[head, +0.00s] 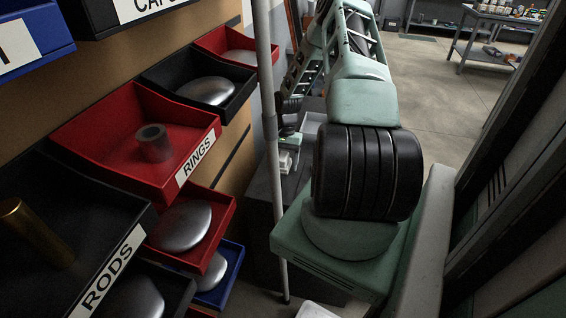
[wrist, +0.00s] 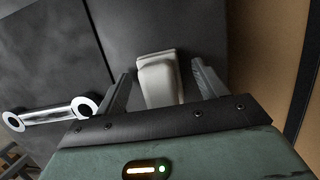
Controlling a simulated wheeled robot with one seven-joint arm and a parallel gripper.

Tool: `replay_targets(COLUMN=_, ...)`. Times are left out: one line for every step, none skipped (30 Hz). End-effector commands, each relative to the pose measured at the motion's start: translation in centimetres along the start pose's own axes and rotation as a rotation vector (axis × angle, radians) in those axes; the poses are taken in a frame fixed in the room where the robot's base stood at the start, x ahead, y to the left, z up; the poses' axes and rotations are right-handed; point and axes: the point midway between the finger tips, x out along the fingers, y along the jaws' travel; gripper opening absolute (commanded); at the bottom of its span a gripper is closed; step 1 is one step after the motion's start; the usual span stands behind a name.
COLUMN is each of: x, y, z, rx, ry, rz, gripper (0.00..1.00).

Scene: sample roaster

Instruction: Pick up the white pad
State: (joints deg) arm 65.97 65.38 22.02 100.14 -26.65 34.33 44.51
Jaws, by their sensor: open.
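The white pad (wrist: 158,80) is a small, pale block with rounded edges, on a dark grey surface in the wrist view. It lies between the two fingers of my gripper (wrist: 161,70), which are spread apart with a visible gap on each side of it. The pad's near end is hidden behind the gripper's dark front edge. In the head view my gripper is small and partly hidden beyond the pole, and a small white shape just below it may be the pad; I cannot tell.
A silver bar handle (wrist: 50,115) with round ends is left of my gripper. A brown panel (wrist: 270,50) is at right. In the head view, a grey pole (head: 268,120) stands beside shelf bins, including a red RINGS bin (head: 95,125). Open floor (head: 430,80) lies beyond.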

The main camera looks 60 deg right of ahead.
Motion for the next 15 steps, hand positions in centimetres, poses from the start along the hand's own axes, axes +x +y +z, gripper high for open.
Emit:
replay_targets(x=0.0, y=0.0, z=-0.01, rx=0.0, ry=0.0, rz=0.0, gripper=0.71)
replay_targets(x=0.0, y=0.0, z=-0.01, rx=0.0, ry=0.0, rz=0.0, gripper=0.71)
replay_targets(x=-0.01, y=0.0, z=-0.01, rx=0.0, ry=0.0, rz=0.0, gripper=0.6)
replay_targets(x=-0.01, y=0.0, z=0.0, rx=0.0, ry=0.0, rz=0.0, gripper=0.51)
replay_targets(x=-0.01, y=0.0, z=-0.01, rx=0.0, ry=0.0, rz=0.0, gripper=0.43)
replay_targets(x=-0.02, y=0.0, z=0.0, rx=0.0, ry=0.0, rz=0.0, gripper=0.32)
replay_targets(x=-0.02, y=0.0, z=0.0, rx=0.0, ry=0.0, rz=0.0, gripper=0.24)
replay_targets(x=-0.02, y=-0.01, z=0.0, rx=0.0, ry=0.0, rz=0.0, gripper=0.2)
replay_targets(x=-0.02, y=-0.01, z=0.0, rx=0.0, ry=0.0, rz=0.0, gripper=0.2)
replay_targets(x=-0.04, y=-0.01, z=-0.01, rx=0.0, ry=0.0, rz=0.0, gripper=0.2)
replay_targets(x=-0.04, y=-0.01, z=0.0, rx=0.0, ry=0.0, rz=0.0, gripper=0.2)
replay_targets(x=-0.04, y=-0.01, z=0.0, rx=0.0, ry=0.0, rz=0.0, gripper=0.2)
replay_targets(x=-0.04, y=-0.01, z=0.0, rx=0.0, ry=0.0, rz=0.0, gripper=0.2)
replay_targets(x=-0.05, y=-0.01, z=0.0, rx=0.0, ry=0.0, rz=0.0, gripper=0.2)
replay_targets(x=-0.05, y=-0.01, z=0.0, rx=0.0, ry=0.0, rz=0.0, gripper=0.2)
